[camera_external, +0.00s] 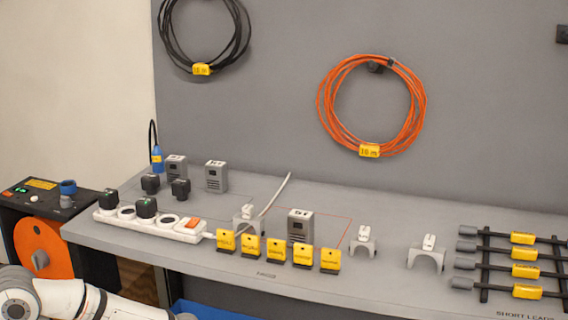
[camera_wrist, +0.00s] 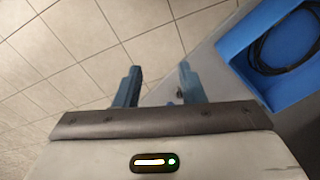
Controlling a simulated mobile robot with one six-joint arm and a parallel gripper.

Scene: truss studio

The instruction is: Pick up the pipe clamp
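Three grey arch-shaped clamps with white tops stand on the grey bench in the external view. One (camera_external: 426,254) is at the right beside the black leads, one (camera_external: 364,244) is left of it, and one (camera_external: 246,216) is farther left, behind the yellow tags and partly crossed by a pale cable. The frames do not show which is meant. My gripper (camera_wrist: 158,86) shows in the wrist view with its two blue fingers apart and nothing between them. It is over tiled floor near a grey edge, away from the clamps. In the external view only my arm shows, at lower left.
A white power strip (camera_external: 140,222) with black plugs lies on the bench's left. Yellow tags (camera_external: 275,250) line the front edge; a grey charger box (camera_external: 300,226) stands behind them. Short black leads (camera_external: 510,262) lie on a rack at right. A blue bin (camera_wrist: 287,75) holds black cable.

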